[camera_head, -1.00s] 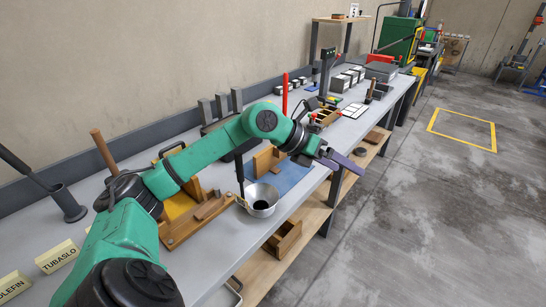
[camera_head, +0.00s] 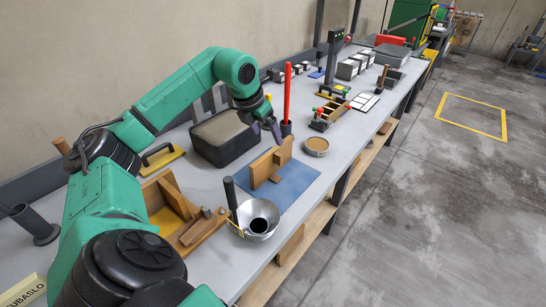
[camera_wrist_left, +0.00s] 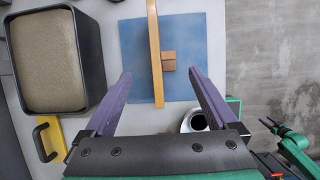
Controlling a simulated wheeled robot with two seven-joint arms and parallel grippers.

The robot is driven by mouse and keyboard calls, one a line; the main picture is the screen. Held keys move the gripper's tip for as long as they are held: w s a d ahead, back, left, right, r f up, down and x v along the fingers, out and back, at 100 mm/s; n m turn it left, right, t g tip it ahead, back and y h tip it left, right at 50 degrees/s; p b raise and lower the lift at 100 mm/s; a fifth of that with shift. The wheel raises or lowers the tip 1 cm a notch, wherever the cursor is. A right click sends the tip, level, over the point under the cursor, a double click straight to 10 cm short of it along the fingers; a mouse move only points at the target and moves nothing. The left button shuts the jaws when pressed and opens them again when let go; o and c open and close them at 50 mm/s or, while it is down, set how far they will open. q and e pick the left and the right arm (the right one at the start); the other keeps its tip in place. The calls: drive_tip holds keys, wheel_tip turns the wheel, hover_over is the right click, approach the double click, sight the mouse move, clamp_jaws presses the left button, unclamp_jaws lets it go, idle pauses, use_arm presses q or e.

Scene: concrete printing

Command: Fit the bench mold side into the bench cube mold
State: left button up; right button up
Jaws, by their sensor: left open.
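An upright wooden board (camera_head: 264,167), which looks like the mold side, stands on edge on a blue mat (camera_head: 300,185) with a small wooden block (camera_head: 275,178) against it. In the left wrist view the board (camera_wrist_left: 155,50) runs lengthwise between my fingers. An open wooden form (camera_head: 170,194) with a yellowish floor, which looks like the cube mold, sits to the left, partly hidden by my arm. My left gripper (camera_head: 267,131) is open and empty above the board. In the wrist view its purple fingertips (camera_wrist_left: 159,76) are either side of the board, apart from it.
A dark tub of grey-brown material (camera_head: 224,132) stands left of the mat. A metal funnel-like bowl (camera_head: 258,220) is in front, and a red rod (camera_head: 287,92) stands behind. A round tin (camera_head: 316,146) is to the right. A green arm (camera_wrist_left: 290,145) shows at the wrist view's right edge.

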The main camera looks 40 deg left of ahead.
sight(276, 153)
use_arm(q)
drive_tip(key=p+x, duration=0.1)
drive_tip(key=x, duration=0.2)
drive_tip(key=p+x, duration=0.1)
drive_tip(key=x, duration=0.2)
drive_tip(key=p+x, duration=0.1)
drive_tip(key=x, duration=0.2)
drive_tip(key=shift+w+d+f, duration=0.15)
drive_tip(key=shift+d+f, duration=0.05)
drive_tip(key=shift+d, duration=0.15)
drive_tip(key=shift+f, duration=0.3)
drive_tip(key=shift+w+f, duration=0.1)
clamp_jaws()
use_arm(e)
drive_tip(key=r, duration=0.1)
drive_tip(key=s+r, duration=0.1)
drive_tip(key=d+r, duration=0.1)
drive_tip(key=shift+s+r, duration=0.25)
drive_tip(key=shift+s, duration=0.05)
